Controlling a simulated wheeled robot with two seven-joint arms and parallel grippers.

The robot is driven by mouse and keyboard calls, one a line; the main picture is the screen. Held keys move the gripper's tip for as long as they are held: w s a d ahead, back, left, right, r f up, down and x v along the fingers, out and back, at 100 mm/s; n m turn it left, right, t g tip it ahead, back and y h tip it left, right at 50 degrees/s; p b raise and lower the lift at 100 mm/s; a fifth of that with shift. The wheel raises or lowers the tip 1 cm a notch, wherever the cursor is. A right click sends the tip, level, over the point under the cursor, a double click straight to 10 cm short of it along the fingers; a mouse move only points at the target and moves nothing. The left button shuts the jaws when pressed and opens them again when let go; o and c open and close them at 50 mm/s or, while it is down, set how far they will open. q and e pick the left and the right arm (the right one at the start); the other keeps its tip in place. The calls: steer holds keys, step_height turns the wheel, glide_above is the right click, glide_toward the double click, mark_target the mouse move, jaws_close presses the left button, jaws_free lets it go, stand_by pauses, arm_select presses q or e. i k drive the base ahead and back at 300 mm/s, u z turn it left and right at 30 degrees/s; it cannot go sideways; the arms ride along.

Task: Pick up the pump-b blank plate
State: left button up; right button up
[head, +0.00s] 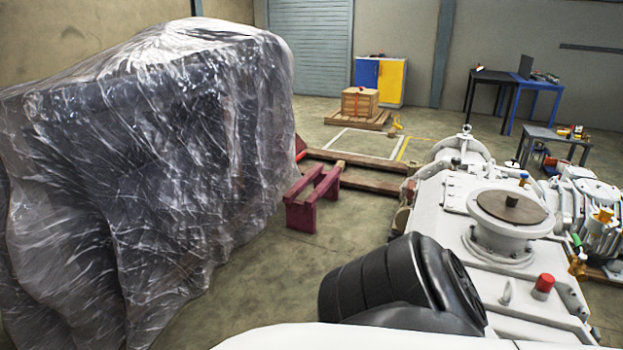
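A round brown plate (512,207) lies flat on the flanged port on top of a large white machine (455,225) at the right. It has a small dark knob or stub near its middle. I cannot read any label that marks it as the pump-b blank plate. Neither of my grippers is in view, so nothing shows near the plate.
A machine under clear plastic wrap (150,170) fills the left. A dark red trestle (313,196) stands on the floor between. A red cap (543,286) sticks up on the white machine. A wooden crate (360,102), cabinet (380,80) and work tables (545,145) stand farther back.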

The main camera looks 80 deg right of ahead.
mark_target(509, 208)
steer(key=z, duration=2.3)
